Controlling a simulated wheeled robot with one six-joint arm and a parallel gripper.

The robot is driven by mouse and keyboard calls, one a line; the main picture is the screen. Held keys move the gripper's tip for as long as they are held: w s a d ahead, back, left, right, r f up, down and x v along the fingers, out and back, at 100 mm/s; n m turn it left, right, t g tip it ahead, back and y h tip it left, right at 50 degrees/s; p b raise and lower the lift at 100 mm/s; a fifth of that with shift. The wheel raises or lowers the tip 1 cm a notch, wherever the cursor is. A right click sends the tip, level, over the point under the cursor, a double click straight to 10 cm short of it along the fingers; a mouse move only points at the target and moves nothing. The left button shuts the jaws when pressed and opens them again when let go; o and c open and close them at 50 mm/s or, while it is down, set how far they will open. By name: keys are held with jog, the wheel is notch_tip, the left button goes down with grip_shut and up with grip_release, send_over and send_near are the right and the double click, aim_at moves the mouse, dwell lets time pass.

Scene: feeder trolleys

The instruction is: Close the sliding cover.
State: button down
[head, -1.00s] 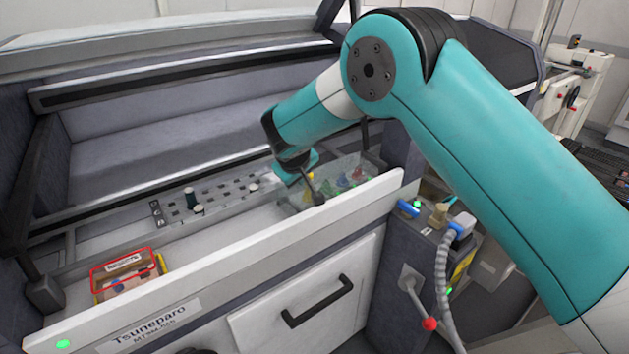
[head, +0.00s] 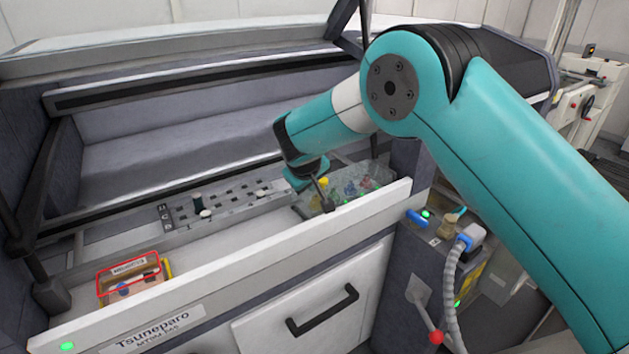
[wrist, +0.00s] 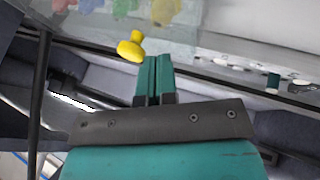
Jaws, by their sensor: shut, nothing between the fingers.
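My gripper (head: 326,203) is shut and empty, pointing down at the left front part of a clear-sided bin (head: 375,168) that holds small coloured pieces. In the wrist view my gripper's teal fingers (wrist: 154,62) are together, close beside a yellow piece (wrist: 131,47). The yellow piece also shows just beside the fingers in the head view (head: 323,184). Clear material (wrist: 95,30) lies around the coloured pieces in the wrist view. I cannot tell for sure which part is the sliding cover, or whether my fingers touch it.
A grey slotted rack (head: 240,200) with several pegs lies left of the bin. A box (head: 132,280) with a red outline sits at the front left. A white front panel (head: 230,260) borders the trolley. A blue-ended connector and grey hose (head: 452,270) are at the right.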

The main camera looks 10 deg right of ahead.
jog(key=s+a+f+b+v, duration=0.1)
jog(key=a+b+v, duration=0.15)
jog(key=v, duration=0.85)
jog(key=s+d+r+g+y, duration=0.25)
jog(key=s+d, duration=0.25)
jog(key=s, duration=0.3)
jog(key=s+d+r+g+y, duration=0.1)
jog(key=s+d+r, duration=0.35)
jog(key=s, duration=0.25)
jog(key=s+d+n+g+y, duration=0.1)
jog(key=s+d+g+y, duration=0.1)
jog(key=s, duration=1.8)
jog(key=shift+d+f+g, duration=0.45)
jog(key=shift+g, duration=0.1)
jog(key=shift+w+y, duration=0.1)
jog(key=shift+y, duration=0.15)
